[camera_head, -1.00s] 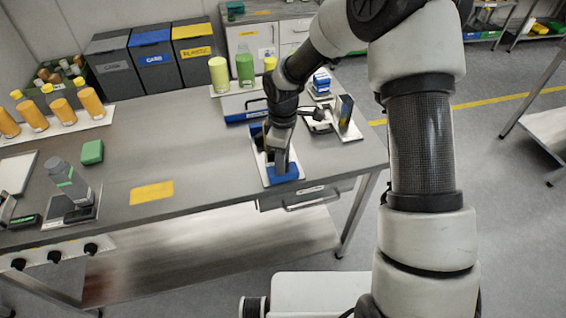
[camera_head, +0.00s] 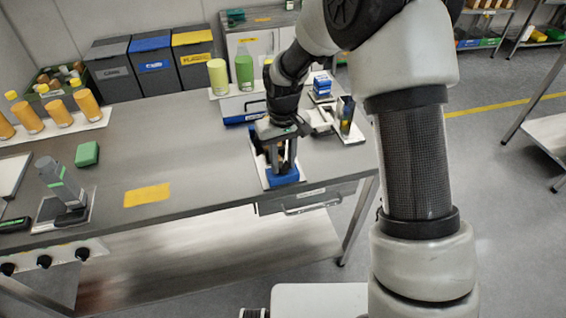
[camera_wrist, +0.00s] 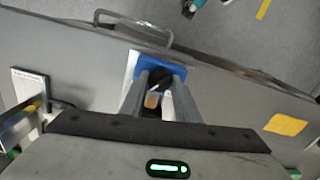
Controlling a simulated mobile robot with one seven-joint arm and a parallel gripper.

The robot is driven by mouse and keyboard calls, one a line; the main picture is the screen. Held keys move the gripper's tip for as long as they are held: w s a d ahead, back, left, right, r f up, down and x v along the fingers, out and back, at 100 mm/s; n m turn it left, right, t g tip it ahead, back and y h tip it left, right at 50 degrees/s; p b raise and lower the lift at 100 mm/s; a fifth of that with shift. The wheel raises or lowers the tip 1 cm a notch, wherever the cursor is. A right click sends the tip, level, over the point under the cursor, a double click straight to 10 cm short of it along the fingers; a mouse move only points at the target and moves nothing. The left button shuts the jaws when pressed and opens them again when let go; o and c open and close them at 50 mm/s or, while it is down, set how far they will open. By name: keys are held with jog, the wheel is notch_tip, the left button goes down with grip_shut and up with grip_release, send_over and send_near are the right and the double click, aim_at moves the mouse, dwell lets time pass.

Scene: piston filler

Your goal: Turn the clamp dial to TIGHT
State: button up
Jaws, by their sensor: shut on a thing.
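The blue clamp fixture (camera_head: 284,178) stands on a white base plate at the front right of the workbench. In the wrist view its blue body (camera_wrist: 151,62) shows beyond my fingers. The black clamp dial (camera_wrist: 161,76) is between the fingertips. My gripper (camera_head: 280,163) points down over the fixture and is shut on the dial; its two fingers also show in the wrist view (camera_wrist: 162,84). A small orange and white patch (camera_wrist: 152,101) shows between the fingers. The dial's pointer and the TIGHT mark cannot be read.
A drawer with a handle (camera_head: 306,208) hangs below the bench edge near the fixture. A small stand (camera_head: 346,125) is behind right.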

aim_at(283, 166)
jog(key=shift+m, duration=0.7)
jog(key=shift+r, duration=0.1)
jog(key=o, duration=1)
jog(key=shift+o, duration=0.2)
notch_tip(283, 166, up, 17)
jog(key=shift+r+p, duration=0.2)
jog(key=shift+p, duration=0.25)
